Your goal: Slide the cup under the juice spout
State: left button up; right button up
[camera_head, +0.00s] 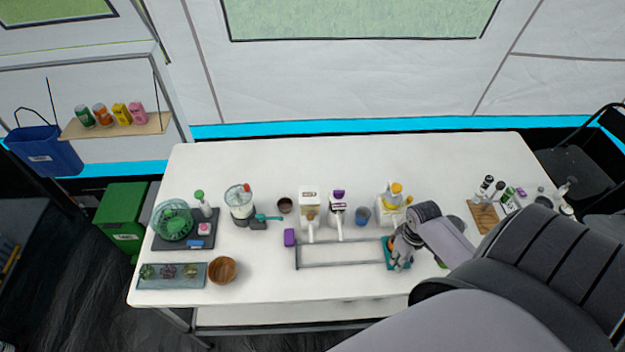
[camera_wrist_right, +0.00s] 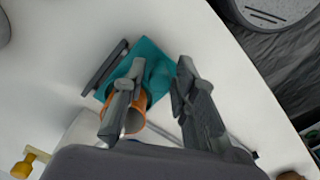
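In the head view the teal carriage (camera_head: 389,243) is at the right end of a grey rail frame, and the cup is mostly covered by my gripper. The white juice dispenser (camera_head: 385,214) with a yellow top stands behind it. My right gripper (camera_wrist_right: 161,66) is open, with its fingers spread over the carriage; I cannot tell whether they touch it. My right gripper (camera_head: 400,254) also shows in the head view. My left gripper is not in view.
The rail frame (camera_head: 340,265) runs left from the carriage. The table front (camera_head: 300,288) is clear.

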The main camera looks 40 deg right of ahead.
jog(key=shift+o, duration=1.1)
jog(key=shift+r, duration=3.55)
